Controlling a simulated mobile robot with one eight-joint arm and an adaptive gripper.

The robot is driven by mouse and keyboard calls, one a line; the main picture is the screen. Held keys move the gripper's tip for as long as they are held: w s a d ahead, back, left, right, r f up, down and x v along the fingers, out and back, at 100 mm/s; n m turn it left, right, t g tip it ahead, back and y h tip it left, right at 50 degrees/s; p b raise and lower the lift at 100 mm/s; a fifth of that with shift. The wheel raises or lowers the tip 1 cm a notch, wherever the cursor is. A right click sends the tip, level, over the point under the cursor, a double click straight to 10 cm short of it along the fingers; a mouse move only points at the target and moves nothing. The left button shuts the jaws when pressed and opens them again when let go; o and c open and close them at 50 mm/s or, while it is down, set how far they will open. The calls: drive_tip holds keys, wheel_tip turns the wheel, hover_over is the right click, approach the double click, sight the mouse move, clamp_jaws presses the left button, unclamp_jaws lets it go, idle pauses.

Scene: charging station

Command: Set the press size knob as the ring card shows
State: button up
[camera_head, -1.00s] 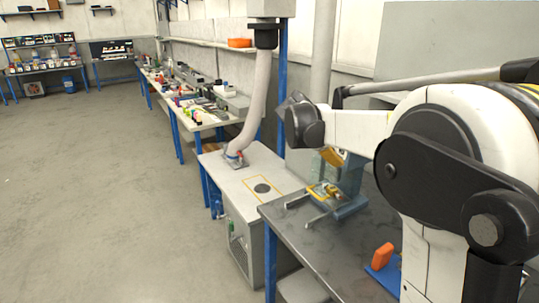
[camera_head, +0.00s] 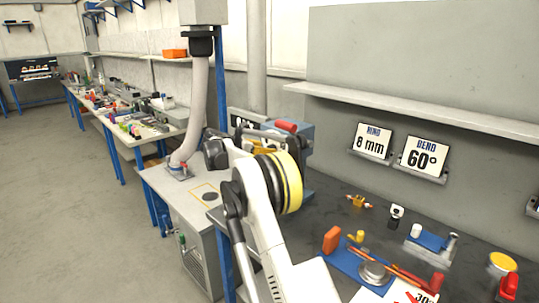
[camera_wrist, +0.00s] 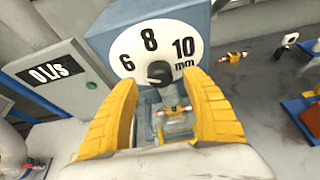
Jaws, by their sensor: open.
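The ring card (camera_head: 373,141) hangs on the back wall in the head view and reads "8 mm". The press (camera_head: 306,132) stands behind my arm, partly hidden by it. In the wrist view, the press (camera_wrist: 98,40) carries a white dial plate (camera_wrist: 150,42) marked 6, 8 and 10 mm. The dark size knob (camera_wrist: 159,73) sits at the plate's lower edge; where it points is hard to tell. My gripper (camera_wrist: 162,83) is open, its yellow fingers on either side of the knob in the picture. Contact with the knob is not clear.
A bend card (camera_head: 423,157) reading "60°" hangs beside the ring card. A blue tray (camera_head: 350,262) and several small items lie on the dark bench to the right. A grey box with an "0 L/s" display (camera_wrist: 50,72) is left of the press.

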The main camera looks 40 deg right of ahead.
drive_tip(key=shift+b+x, duration=0.4)
drive_tip(key=shift+x, duration=1.35)
drive_tip(key=shift+c, duration=0.2)
drive_tip(key=c, duration=1.2)
drive_tip(key=shift+o, duration=0.2)
drive_tip(key=shift+m, duration=0.3)
drive_tip(key=shift+r+m+t+p, duration=0.1)
drive_tip(key=shift+m+t+p, duration=0.5)
drive_tip(key=shift+p, duration=0.15)
drive_tip(key=shift+m+t+p, duration=0.4)
drive_tip(key=shift+m+t, duration=0.3)
drive_tip(key=shift+m, duration=0.2)
drive_tip(key=m+t, duration=0.1)
drive_tip(key=m, duration=0.1)
drive_tip(key=m+t+h, duration=0.1)
drive_tip(key=m, duration=0.1)
drive_tip(key=shift+f+m+t, duration=0.2)
drive_tip(key=shift+m+t, duration=0.2)
